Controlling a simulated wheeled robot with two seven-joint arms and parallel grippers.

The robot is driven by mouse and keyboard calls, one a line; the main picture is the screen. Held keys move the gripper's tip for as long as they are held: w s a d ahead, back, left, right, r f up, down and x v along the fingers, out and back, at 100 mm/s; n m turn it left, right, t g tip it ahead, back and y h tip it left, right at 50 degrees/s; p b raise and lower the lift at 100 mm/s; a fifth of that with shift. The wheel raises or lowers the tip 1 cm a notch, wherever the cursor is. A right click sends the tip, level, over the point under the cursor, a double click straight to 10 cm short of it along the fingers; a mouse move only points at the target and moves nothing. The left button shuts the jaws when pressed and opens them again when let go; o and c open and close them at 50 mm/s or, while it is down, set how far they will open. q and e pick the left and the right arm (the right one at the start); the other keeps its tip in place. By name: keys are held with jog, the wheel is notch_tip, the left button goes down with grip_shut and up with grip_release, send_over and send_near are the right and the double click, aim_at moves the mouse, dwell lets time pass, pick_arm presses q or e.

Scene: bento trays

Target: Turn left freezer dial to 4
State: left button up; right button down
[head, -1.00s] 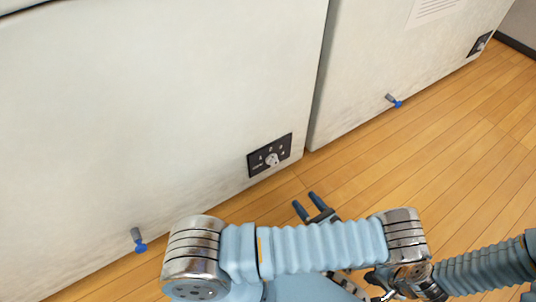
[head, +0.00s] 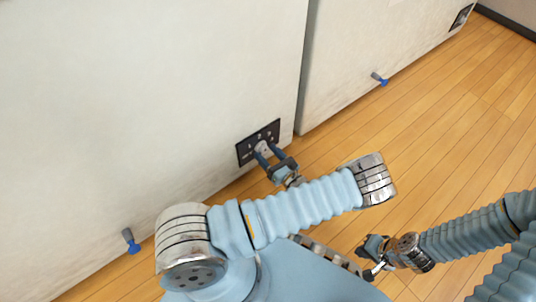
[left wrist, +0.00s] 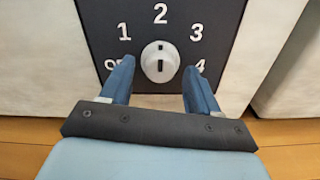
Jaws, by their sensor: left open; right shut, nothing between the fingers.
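The left freezer's dial is a round white knob (left wrist: 160,62) on a dark panel (left wrist: 90,15) marked OFF, 1, 2, 3 and 4. A dark line on the knob stands upright, in line with the 2. In the head view the panel (head: 244,152) sits low on the left freezer (head: 150,90). My left gripper (head: 269,151) is open, with its fingertips at the panel. In the left wrist view its blue fingers stand left and right of the knob, partly covering OFF and 4; contact is unclear. My right gripper (head: 368,265) is shut and empty, low over the floor.
A second freezer (head: 380,40) stands to the right across a narrow gap, with its own panel (head: 461,18). Blue-tipped drain taps (head: 131,243) (head: 380,79) stick out low on both freezers. The wooden floor (head: 440,120) to the right is clear.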

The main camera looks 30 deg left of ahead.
pick_arm(q)
jog(key=shift+w+a, duration=0.1)
jog(key=shift+a, duration=0.05)
jog(key=shift+c, duration=0.4)
jog(key=c, duration=1)
jog(key=shift+o, duration=0.2)
